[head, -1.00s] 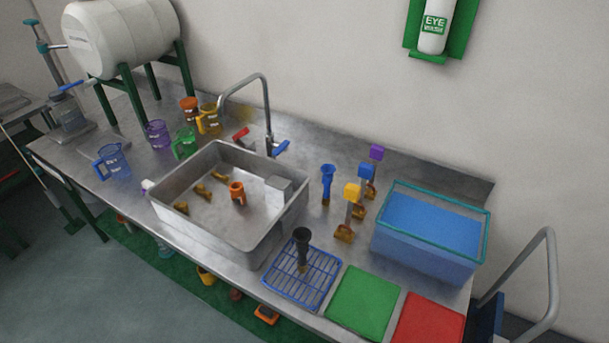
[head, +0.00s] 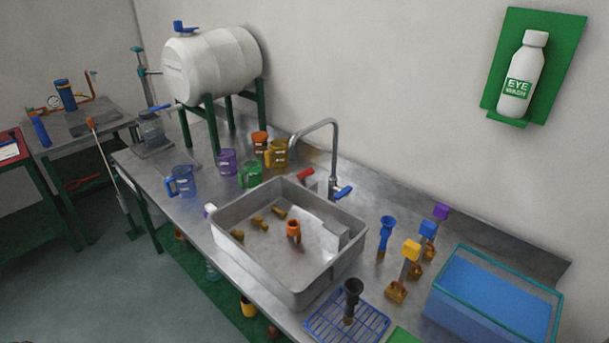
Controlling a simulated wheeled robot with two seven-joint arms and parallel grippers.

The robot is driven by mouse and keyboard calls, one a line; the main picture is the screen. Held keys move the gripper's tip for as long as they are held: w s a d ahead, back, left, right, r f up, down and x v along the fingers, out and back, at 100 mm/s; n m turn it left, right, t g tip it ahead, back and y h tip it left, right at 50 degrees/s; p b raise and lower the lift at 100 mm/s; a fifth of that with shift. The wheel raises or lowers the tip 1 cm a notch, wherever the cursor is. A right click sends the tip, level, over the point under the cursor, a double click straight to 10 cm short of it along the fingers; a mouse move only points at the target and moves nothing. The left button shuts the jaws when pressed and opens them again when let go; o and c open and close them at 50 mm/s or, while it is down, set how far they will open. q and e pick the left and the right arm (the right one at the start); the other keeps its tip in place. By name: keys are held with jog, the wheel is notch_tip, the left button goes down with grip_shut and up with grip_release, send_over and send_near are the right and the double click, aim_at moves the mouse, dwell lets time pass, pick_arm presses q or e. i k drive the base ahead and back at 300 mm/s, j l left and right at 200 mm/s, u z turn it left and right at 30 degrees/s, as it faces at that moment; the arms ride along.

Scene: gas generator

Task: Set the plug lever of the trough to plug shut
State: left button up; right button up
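The trough (head: 290,290) is a grey metal basin on the steel bench, in the middle of the head view. Several brass fittings (head: 259,222) and an orange piece (head: 293,231) lie or stand inside it. A tap (head: 333,150) with a red handle (head: 305,174) and a blue handle (head: 342,192) stands behind the trough. Neither of my grippers is in view.
A blue rack (head: 347,322) and a blue water tank (head: 490,300) are to the right. Floor (head: 130,290) is open at front left.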

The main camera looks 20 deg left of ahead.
aim_at(308, 171)
jog(key=i+j+z, duration=0.1)
jog(key=j+z, duration=0.2)
jog(key=j, duration=0.45)
jog(key=j+z, duration=0.25)
jog(key=j, duration=0.5)
